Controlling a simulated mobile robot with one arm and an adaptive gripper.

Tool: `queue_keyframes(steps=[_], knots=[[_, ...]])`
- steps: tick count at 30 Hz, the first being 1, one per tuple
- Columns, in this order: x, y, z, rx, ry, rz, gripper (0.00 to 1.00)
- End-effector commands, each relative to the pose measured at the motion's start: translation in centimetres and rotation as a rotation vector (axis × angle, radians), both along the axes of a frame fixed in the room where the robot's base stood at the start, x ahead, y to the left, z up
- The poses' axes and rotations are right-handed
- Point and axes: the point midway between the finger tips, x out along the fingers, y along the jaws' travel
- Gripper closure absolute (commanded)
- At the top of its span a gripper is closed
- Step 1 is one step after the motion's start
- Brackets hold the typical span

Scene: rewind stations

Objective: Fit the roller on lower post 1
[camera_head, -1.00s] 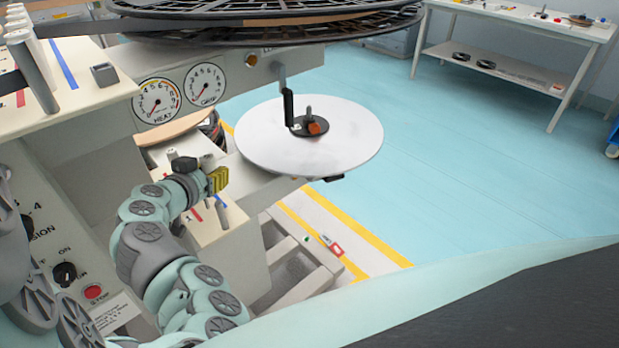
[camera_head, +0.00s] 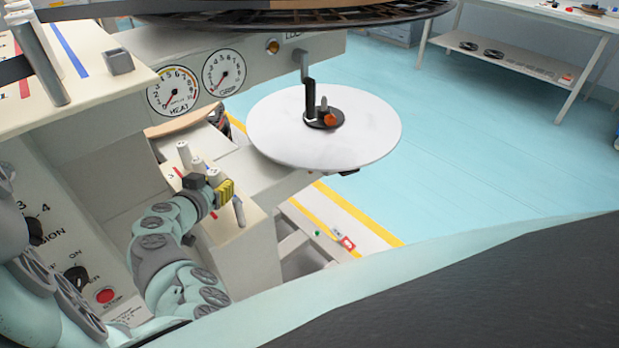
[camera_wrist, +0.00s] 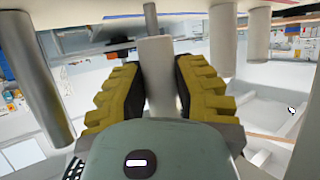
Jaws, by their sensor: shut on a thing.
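My gripper (camera_wrist: 158,92) is shut on a pale roller (camera_wrist: 157,60), held between its yellow ribbed pads. In the head view my gripper (camera_head: 222,191) is low over the lower deck (camera_head: 225,232), among its posts. A thin grey post (camera_wrist: 150,17) lines up with the far end of the roller in the wrist view; I cannot tell whether they touch. A grey post (camera_head: 239,211) stands at the deck's near end, and white cylinders (camera_head: 184,154) stand farther back. I cannot read which post is number 1, and the held roller is hard to separate in the head view.
A thick grey post (camera_wrist: 42,85) is close on the left in the wrist view, with pale cylinders (camera_wrist: 223,40) on the right. A white disc (camera_head: 290,145) with a crank overhangs right of the deck. The upper deck (camera_head: 110,92) is above left.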

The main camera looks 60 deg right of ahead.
Motion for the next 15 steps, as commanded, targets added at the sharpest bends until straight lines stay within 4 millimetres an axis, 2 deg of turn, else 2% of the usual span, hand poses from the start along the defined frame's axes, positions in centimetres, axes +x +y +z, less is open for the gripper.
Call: queue_keyframes(steps=[5, 15], knots=[[0.0, 0.0, -1.9, -0.002, 0.002, 0.000, 1.00], [0.1, 0.1, -2.2, -0.001, -0.001, 0.002, 1.00]])
